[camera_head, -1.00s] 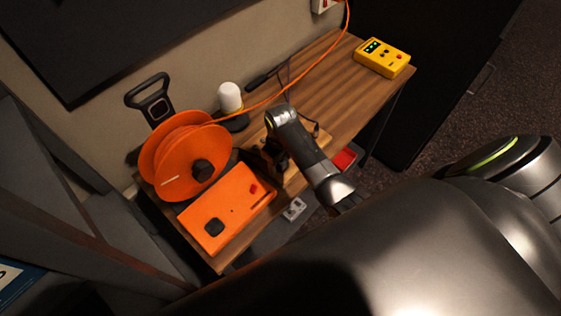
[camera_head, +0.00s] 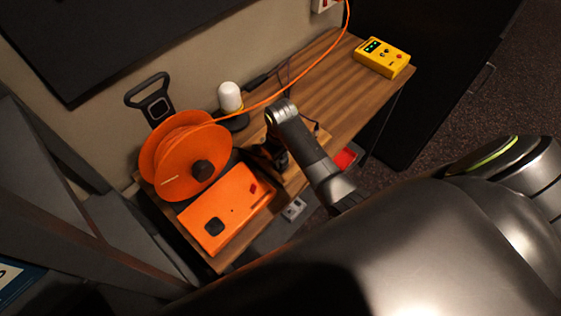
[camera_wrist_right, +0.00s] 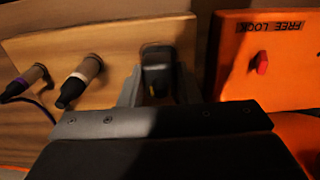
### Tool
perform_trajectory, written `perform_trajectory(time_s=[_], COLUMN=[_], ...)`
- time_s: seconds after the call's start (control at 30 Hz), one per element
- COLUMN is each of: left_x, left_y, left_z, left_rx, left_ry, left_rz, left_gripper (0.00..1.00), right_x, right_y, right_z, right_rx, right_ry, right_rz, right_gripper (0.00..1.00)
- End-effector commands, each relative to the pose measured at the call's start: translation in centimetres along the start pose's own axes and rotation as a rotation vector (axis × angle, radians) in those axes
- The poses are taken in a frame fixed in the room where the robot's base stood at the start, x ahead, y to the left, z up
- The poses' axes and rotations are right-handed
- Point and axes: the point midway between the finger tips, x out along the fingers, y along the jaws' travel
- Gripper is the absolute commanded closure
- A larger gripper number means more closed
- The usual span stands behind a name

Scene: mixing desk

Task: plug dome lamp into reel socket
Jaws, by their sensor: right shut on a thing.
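The dome lamp (camera_head: 230,98), with a white dome on a dark round base, stands upright at the back of the desk beside the orange cable reel (camera_head: 187,165). The reel has an orange box (camera_head: 228,210) in front, with a black square socket-like part (camera_head: 214,227) on top. My right gripper (camera_head: 268,155) is over a wooden block just right of the box. In the right wrist view its fingers (camera_wrist_right: 158,88) are shut on a dark plug (camera_wrist_right: 157,58) at the block. Whether the plug is still seated is unclear. My left gripper is out of view.
The wooden block (camera_wrist_right: 105,45) also carries two tan-and-dark plugs (camera_wrist_right: 80,80) left of the fingers. A yellow device (camera_head: 382,58) stands at the desk's far right. An orange cable (camera_head: 318,72) crosses the desk to the reel. The wood (camera_head: 330,95) between is mostly clear.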

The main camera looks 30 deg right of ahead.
Motion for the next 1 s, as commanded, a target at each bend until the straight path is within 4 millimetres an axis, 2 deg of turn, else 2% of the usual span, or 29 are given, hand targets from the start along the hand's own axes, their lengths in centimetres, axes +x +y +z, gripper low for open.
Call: perform_trajectory(time_s=[1.0], left_x=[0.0], left_y=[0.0], left_z=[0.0], left_rx=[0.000], left_ry=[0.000], left_rz=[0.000], left_gripper=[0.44], right_x=[-4.2], right_y=[0.0], right_z=[0.0], right_rx=[0.000], right_ry=[0.001], right_rz=[0.001], right_gripper=[1.00])
